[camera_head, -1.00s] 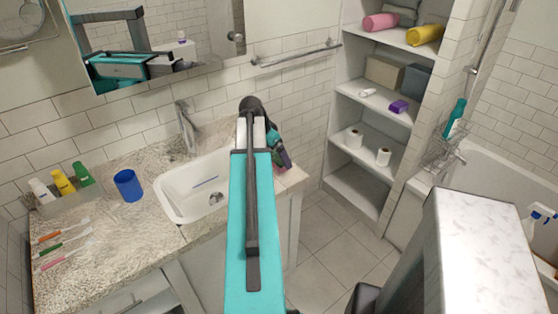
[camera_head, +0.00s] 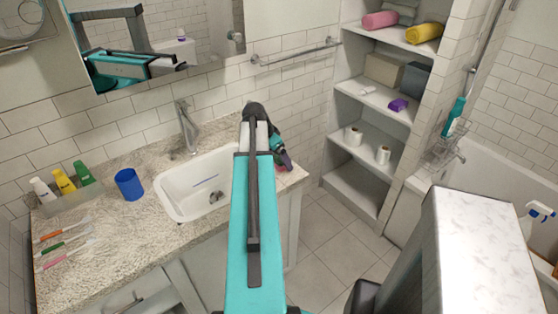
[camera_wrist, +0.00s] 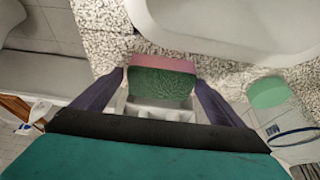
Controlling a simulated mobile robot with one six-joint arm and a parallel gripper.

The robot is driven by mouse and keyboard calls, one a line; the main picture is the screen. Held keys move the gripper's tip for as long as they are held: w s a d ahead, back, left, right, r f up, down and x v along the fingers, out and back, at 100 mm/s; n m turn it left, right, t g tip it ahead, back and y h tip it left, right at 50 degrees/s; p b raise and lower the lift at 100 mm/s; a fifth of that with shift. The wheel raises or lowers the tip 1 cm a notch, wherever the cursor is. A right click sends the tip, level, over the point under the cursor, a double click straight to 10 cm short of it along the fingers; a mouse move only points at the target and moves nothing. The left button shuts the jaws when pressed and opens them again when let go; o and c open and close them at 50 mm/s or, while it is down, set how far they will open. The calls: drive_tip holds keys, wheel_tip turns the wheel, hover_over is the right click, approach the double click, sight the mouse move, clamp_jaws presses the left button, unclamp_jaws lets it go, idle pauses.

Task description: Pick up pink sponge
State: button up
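The pink sponge (camera_wrist: 165,63) has a pink layer and a dark green layer. In the wrist view it lies at the edge of the speckled counter, beside the white basin. My gripper (camera_wrist: 160,78) has one dark finger on each side of it, with narrow gaps showing at the fingertips. In the head view my gripper (camera_head: 285,160) is low over the counter's right end, right of the sink. It hides most of the sponge there.
The white sink (camera_head: 170,200) is left of my gripper. A blue cup (camera_head: 129,185) and a bottle tray (camera_head: 70,203) stand further left on the counter (camera_head: 130,240). Open shelves (camera_head: 355,185) with towels and rolls stand at the right, beyond clear floor.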

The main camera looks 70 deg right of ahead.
sight(277, 157)
drive_tip(key=c, duration=0.9)
drive_tip(key=shift+r, duration=0.15)
drive_tip(key=shift+r+b, duration=0.65)
drive_tip(key=shift+r, duration=0.7)
drive_tip(key=shift+a+r, duration=0.2)
drive_tip(key=shift+a, duration=0.1)
drive_tip(key=w+a+b, duration=0.1)
drive_tip(key=a, duration=0.4)
drive_tip(key=w+a+r+b, duration=0.1)
drive_tip(key=a, duration=0.4)
drive_tip(key=w+a+b, duration=0.1)
drive_tip(key=w+a, duration=0.1)
drive_tip(key=a, duration=0.3)
drive_tip(key=shift+r+b, duration=0.3)
drive_tip(key=o, duration=0.4)
drive_tip(key=c, duration=0.4)
